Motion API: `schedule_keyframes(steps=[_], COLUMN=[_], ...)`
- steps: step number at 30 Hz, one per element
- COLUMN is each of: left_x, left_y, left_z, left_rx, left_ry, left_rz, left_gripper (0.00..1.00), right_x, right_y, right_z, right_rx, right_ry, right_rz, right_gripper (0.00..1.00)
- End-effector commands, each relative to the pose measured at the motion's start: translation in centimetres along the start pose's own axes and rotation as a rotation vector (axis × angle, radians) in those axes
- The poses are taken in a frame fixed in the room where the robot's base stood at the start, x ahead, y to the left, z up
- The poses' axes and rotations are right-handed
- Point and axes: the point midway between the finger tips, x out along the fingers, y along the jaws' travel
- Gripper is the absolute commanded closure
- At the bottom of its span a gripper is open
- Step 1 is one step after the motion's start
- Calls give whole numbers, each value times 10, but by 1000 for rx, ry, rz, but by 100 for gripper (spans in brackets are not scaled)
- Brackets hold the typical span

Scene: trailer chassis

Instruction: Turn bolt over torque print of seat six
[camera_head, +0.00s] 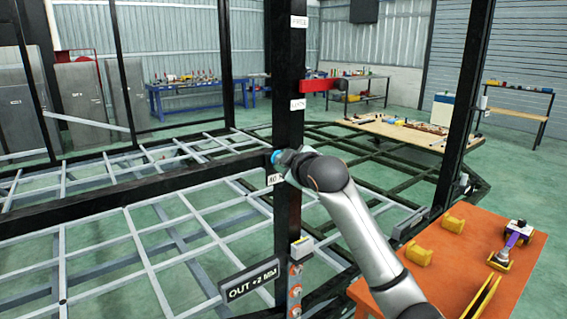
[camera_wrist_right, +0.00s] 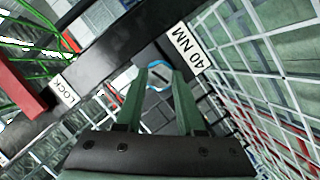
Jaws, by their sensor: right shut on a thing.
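My right arm reaches up to the black post (camera_head: 289,120), and my right gripper (camera_head: 282,158) is at the post where a dark beam meets it. In the right wrist view my right gripper (camera_wrist_right: 158,72) has its two green fingers shut on a bolt (camera_wrist_right: 158,75) with a blue ring around it. The blue ring (camera_head: 275,157) also shows in the head view, beside the gripper. The torque print "40 NM" (camera_wrist_right: 187,48) is on a white label beside the bolt; part of that label (camera_head: 274,179) shows below the gripper. My left gripper is out of view.
A "LOCK" label (camera_wrist_right: 63,97) and a red bracket (camera_head: 318,86) are on the post. A sign "OUT +2 MM" (camera_head: 249,279) hangs low beside it. An orange table (camera_head: 463,258) at right holds yellow blocks (camera_head: 418,253) and a purple-handled tool (camera_head: 513,239). Grey frame bars (camera_head: 150,268) spread at left.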

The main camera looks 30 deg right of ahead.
Motion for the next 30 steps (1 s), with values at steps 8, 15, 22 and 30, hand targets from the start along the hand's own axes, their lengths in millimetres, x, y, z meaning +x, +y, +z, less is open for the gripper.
schedule_keyframes(steps=[8,15,22,30], left_x=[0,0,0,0], left_y=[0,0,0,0], left_z=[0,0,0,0], left_rx=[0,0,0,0], left_ry=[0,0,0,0], left_rz=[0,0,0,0], left_gripper=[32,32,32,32], right_x=[1,2,2,2], right_y=[-2,-2,-1,1], right_z=[4,5,6,7], right_rx=[246,456,659,893], right_ry=[-14,-17,-18,-19], right_rz=[-112,-199,-282,-377], right_gripper=[100,100,100,100])
